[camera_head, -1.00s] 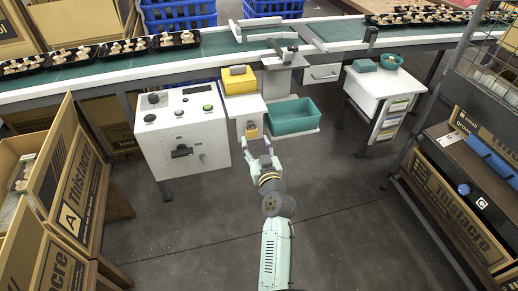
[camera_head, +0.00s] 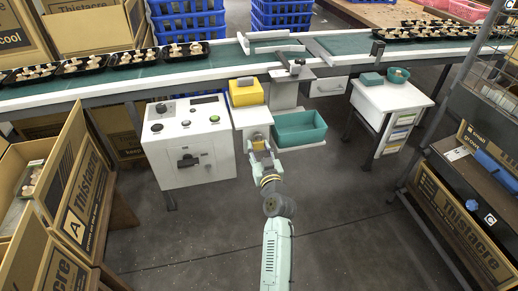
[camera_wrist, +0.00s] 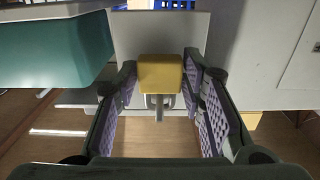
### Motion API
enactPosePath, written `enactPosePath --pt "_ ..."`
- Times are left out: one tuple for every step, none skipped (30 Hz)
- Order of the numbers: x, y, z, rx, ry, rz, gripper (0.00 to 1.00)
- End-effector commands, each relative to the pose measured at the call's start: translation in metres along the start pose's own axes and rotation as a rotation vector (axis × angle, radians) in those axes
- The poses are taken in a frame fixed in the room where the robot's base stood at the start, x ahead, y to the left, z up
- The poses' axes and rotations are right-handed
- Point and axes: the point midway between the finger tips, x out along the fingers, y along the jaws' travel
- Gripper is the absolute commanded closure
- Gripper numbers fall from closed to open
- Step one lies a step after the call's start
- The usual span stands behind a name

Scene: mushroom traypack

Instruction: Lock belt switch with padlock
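A yellow padlock (camera_wrist: 160,75) with a grey metal part below its body is in the middle of the wrist view, in front of a pale panel. It also shows in the head view (camera_head: 257,137) at the front of a white stand. My gripper (camera_head: 261,148) is open, with its padded fingers (camera_wrist: 160,115) on either side of the padlock; I cannot make out contact. The belt switch appears to be the dark switch (camera_head: 188,160) on the front of the white control box (camera_head: 206,172), left of my gripper.
A teal bin (camera_head: 300,139) stands right of my gripper, and a yellow bin (camera_head: 246,96) sits above on the stand. The conveyor (camera_head: 226,55) runs behind. A white drawer cabinet (camera_head: 388,98) is at right. Cardboard boxes (camera_head: 84,190) stand at left. The floor in front is clear.

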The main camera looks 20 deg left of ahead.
Motion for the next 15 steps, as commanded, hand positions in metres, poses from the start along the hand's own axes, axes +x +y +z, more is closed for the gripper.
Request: enactPosePath --pt "-0.0001 0.0000 0.0000 0.000 0.000 0.000 0.69" --pt "-0.0001 0.0000 0.0000 0.000 0.000 0.000 0.71" --pt "-0.0001 0.0001 0.0000 0.000 0.000 0.000 0.74" --pt "-0.0001 0.0001 0.0000 0.000 0.000 0.000 0.76" --pt "-0.0001 0.0001 0.0000 0.000 0.000 0.000 0.78" --pt "-0.0001 0.0001 0.0000 0.000 0.000 0.000 0.80" --pt "-0.0002 0.0001 0.0000 0.000 0.000 0.000 0.82" --pt "-0.0002 0.0001 0.0000 0.000 0.000 0.000 0.84" --pt "-0.0001 0.0002 -0.0005 0.000 0.001 0.000 0.85" --pt "-0.0001 0.0002 -0.0006 0.000 0.001 0.000 0.85" --pt "-0.0001 0.0002 -0.0007 0.000 0.001 0.000 0.85" --pt "-0.0001 0.0002 -0.0012 0.000 0.001 0.000 0.85" --pt "-0.0001 0.0002 -0.0016 0.000 0.001 0.000 0.85" --pt "-0.0001 0.0002 -0.0022 0.000 0.001 0.000 0.85" --pt "-0.0001 0.0002 -0.0032 -0.001 0.001 0.000 0.85"
